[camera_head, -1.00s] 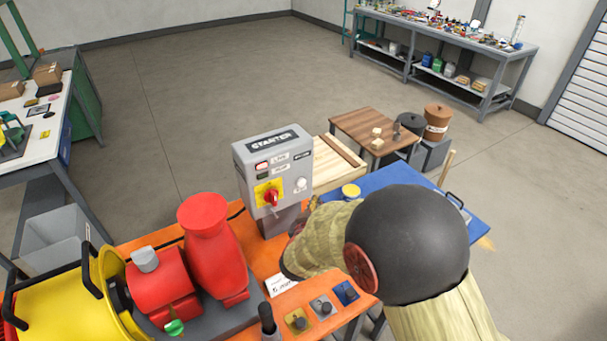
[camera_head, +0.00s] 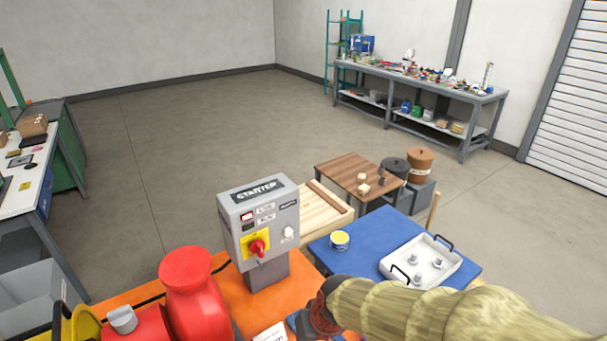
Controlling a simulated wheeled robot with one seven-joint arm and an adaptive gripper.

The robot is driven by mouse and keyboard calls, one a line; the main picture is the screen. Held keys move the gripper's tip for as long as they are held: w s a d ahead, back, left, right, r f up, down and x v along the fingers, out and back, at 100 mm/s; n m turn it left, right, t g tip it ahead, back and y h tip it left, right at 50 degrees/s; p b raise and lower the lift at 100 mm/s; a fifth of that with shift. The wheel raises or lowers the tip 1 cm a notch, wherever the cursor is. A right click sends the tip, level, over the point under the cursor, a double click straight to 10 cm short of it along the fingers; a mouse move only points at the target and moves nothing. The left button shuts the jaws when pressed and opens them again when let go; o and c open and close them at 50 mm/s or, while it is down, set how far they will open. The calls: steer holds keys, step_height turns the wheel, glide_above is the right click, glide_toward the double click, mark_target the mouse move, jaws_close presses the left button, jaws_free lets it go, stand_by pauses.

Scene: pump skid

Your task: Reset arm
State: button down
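My arm, in a tan fabric sleeve, reaches in from the lower right of the head view. Its dark, reddish end (camera_head: 318,312) is over the right part of the orange bench (camera_head: 265,295). The fingers are not clearly visible, so I cannot tell if they are open or shut, or whether they hold anything. The grey starter box (camera_head: 262,215) stands upright behind my arm's end, with a red knob (camera_head: 257,247) on a yellow plate. The red pump (camera_head: 192,290) is at the left of the box.
A blue table (camera_head: 350,262) right of the box holds a white tray (camera_head: 455,266) with metal parts and a yellow-rimmed tin (camera_head: 340,240). A small wooden table (camera_head: 345,172) and bins (camera_head: 420,166) stand behind. A long workbench (camera_head: 430,90) is at the back. The floor between is clear.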

steer(key=s+d+r+m+t+h+b, duration=0.1)
steer(key=s+d+r, duration=0.4)
steer(key=d+r, duration=0.2)
steer(key=s+d+r+m+t+h+b, duration=0.1)
steer(key=s+d+r, duration=0.4)
steer(key=d, duration=0.6)
step_height(320, 180, up, 2)
steer(key=shift+s+d+r+m+t+h, duration=0.15)
steer(key=shift+s+d+m+t+h, duration=0.2)
steer(key=shift+m+t, duration=0.2)
